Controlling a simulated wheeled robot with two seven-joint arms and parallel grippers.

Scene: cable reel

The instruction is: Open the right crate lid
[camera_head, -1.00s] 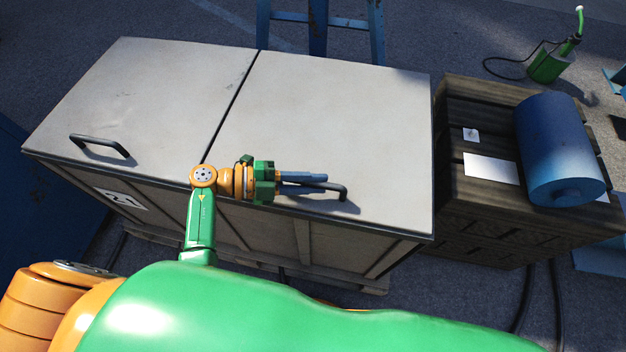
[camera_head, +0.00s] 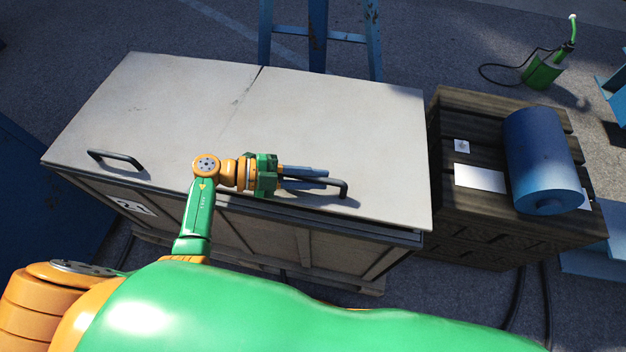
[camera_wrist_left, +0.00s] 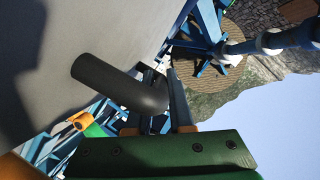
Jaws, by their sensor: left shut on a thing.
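The wide crate (camera_head: 280,238) has two pale lids side by side. The right lid (camera_head: 340,120) is slightly raised at its front edge, with a narrow dark gap above the crate's rim. Its dark bar handle (camera_head: 343,190) sits near the front edge. My left gripper (camera_head: 324,178) is shut on this handle, with the handle's bent right end sticking out past the fingers. The handle (camera_wrist_left: 115,82) also shows large and close in the left wrist view, beside a finger. The left lid (camera_head: 165,105) lies flat with its own handle (camera_head: 116,158). My right gripper is not in view.
A dark wooden crate (camera_head: 455,215) stands close to the right, with a blue roll (camera_head: 540,155) and white sheets on it. A blue frame (camera_head: 318,35) stands behind the lids. A green can (camera_head: 542,72) with a hose is at the back right.

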